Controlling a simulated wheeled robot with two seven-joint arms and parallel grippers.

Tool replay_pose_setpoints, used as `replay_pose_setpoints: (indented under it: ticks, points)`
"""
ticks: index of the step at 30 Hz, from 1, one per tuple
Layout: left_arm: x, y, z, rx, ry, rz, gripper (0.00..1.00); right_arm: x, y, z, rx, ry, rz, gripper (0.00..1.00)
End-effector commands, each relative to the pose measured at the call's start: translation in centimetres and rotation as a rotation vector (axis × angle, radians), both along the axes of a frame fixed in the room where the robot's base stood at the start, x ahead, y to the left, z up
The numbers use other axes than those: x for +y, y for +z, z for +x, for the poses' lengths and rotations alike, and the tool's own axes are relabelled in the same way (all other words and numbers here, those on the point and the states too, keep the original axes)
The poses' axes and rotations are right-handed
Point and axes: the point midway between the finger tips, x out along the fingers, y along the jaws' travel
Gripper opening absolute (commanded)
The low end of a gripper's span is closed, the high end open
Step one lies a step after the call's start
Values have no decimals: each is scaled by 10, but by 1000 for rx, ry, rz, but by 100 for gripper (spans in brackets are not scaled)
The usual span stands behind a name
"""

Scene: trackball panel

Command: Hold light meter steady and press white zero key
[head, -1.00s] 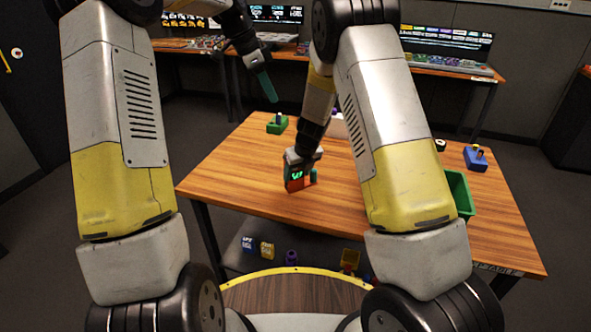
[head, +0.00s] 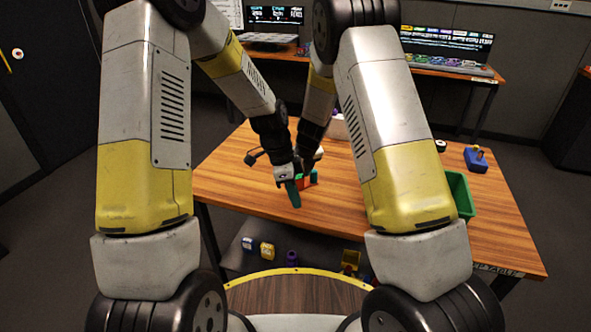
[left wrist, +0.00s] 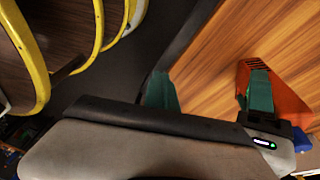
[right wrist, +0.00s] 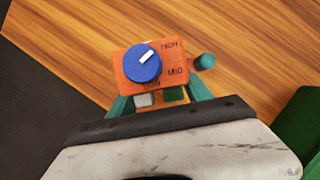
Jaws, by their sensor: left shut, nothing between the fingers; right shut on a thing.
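The light meter is an orange block (right wrist: 128,70) with a blue dial (right wrist: 143,64) in the right wrist view. A white key (right wrist: 145,99) and a green key (right wrist: 173,94) sit on its near edge. My right gripper (right wrist: 160,98) is shut on the meter, one teal finger on each side. In the head view my left gripper (head: 293,196) is shut and empty, in front of the meter (head: 303,183), hiding most of it. In the left wrist view my left fingers (left wrist: 161,92) are apart from the meter (left wrist: 284,98), which stands to the right.
A green bin (head: 459,192) and a blue block with a peg (head: 476,158) stand on the table's right side. The wooden table (head: 235,180) is clear at the left. Several small objects lie on the shelf below.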

Motion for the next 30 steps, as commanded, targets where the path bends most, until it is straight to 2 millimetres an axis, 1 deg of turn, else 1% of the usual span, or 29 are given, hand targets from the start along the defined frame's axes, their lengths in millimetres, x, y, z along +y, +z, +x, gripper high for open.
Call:
replay_pose_setpoints:
  ticks: [1,3,6,9,12,15,18,20,24,30]
  points:
    - [-21,-8,2,-28,70,-28,0,0,0,0,-1,0,0,9]
    - [-47,-16,9,-73,194,-72,0,0,0,0,-1,0,0,9]
    - [-76,-26,18,-131,374,-129,0,0,0,0,-1,0,0,9]
    - [-97,-32,25,-187,559,-182,0,0,0,0,-1,0,0,9]
    - [-110,-36,31,-245,743,-233,0,0,0,0,-1,0,0,9]
    - [-113,-39,35,-309,921,-279,0,0,0,0,-1,0,0,9]
    - [-110,-38,36,-383,1092,-327,0,0,0,0,-1,0,0,9]
    - [-104,-35,35,-432,1186,-355,0,0,0,0,-1,0,0,9]
    - [-86,-25,31,-552,1365,-424,0,0,0,0,-1,0,0,9]
    - [-66,-8,24,-683,1502,-507,0,0,0,0,-1,0,0,9]
